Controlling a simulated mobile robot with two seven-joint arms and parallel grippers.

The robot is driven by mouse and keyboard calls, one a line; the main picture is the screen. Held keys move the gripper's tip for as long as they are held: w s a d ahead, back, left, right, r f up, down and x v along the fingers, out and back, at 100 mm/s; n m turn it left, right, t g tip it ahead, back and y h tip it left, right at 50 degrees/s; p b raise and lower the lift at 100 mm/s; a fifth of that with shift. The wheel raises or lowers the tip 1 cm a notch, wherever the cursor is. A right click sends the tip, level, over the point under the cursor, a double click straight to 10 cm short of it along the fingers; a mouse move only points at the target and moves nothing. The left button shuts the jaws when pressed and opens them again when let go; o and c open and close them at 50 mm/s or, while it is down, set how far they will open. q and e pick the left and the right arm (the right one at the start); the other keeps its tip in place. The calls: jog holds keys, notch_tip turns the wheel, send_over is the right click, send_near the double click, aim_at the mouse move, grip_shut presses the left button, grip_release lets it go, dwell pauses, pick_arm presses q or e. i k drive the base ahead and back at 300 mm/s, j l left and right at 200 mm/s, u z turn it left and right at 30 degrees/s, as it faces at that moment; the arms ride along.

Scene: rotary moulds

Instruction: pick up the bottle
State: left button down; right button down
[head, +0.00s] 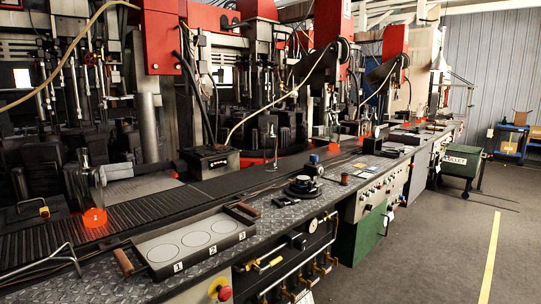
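The nearest bottle (95,214) is at the left of the head view, behind the tray. A second bottle (271,158) stands farther along, near the middle. A third bottle (334,143) is farther back, and smaller orange spots show beyond it. A grey tray (236,241) with wooden handles lies on the near bench, with three empty circles numbered 1, 2 and 3. Neither of my grippers is in view.
Red moulding machines (160,40) stand behind the conveyor. A red button (224,293) sits on the bench front.

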aim_at(269, 140)
jog(key=i+l, duration=0.9)
jog(key=i+l+u, duration=0.1)
jog(key=i+l, duration=0.8)
jog(key=l, duration=0.15)
